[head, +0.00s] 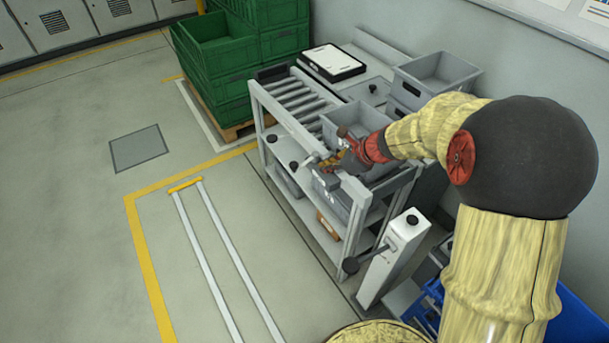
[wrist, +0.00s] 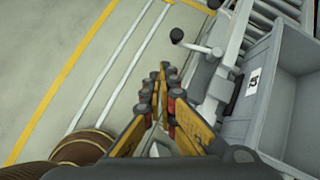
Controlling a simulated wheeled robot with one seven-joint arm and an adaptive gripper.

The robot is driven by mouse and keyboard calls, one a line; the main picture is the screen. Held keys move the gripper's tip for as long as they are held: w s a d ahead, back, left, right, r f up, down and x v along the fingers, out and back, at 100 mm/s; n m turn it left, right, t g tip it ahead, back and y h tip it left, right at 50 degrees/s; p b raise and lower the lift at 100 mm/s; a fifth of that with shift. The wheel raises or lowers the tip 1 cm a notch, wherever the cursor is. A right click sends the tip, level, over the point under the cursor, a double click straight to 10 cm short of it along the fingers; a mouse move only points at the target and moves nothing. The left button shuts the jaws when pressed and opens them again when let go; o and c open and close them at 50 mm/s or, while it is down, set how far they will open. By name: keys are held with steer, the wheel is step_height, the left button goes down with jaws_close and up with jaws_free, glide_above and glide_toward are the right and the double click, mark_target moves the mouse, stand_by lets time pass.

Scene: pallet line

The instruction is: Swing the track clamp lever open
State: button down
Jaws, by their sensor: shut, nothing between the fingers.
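A short grey lever with a black knob (wrist: 177,36) sticks out from the near side of the roller track frame, just beyond my fingertips in the wrist view. In the head view this knob (head: 293,165) shows at the frame's side, left of my gripper (head: 333,160). In the wrist view my gripper (wrist: 160,75) is shut with nothing in it, its orange fingers pointing toward the lever. The fingertips look apart from the lever. The lever's pivot is partly hidden by my gripper in the head view.
The roller track (head: 292,95) runs behind the lever. A grey bin (wrist: 280,90) with a label stands close to the right of my fingers. A second black knob (head: 272,138) sits farther along the frame. A white post (head: 395,255) with a knobbed lever stands nearer. The floor to the left is clear.

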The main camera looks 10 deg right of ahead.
steer(key=f, duration=0.1)
steer(key=w+d+f+m, duration=0.1)
steer(key=f+m, duration=0.1)
steer(key=shift+w+d, duration=0.3)
steer(key=shift+d, duration=0.1)
steer(key=w+a+r+b+x, duration=0.1)
steer(key=b+x, duration=0.4)
steer(key=x, duration=0.8)
steer(key=shift+w+r, duration=0.4)
steer(key=shift+w+a+m+t+h, duration=0.2)
steer(key=shift+a+m+t+h, duration=0.15)
steer(key=shift+m, duration=0.25)
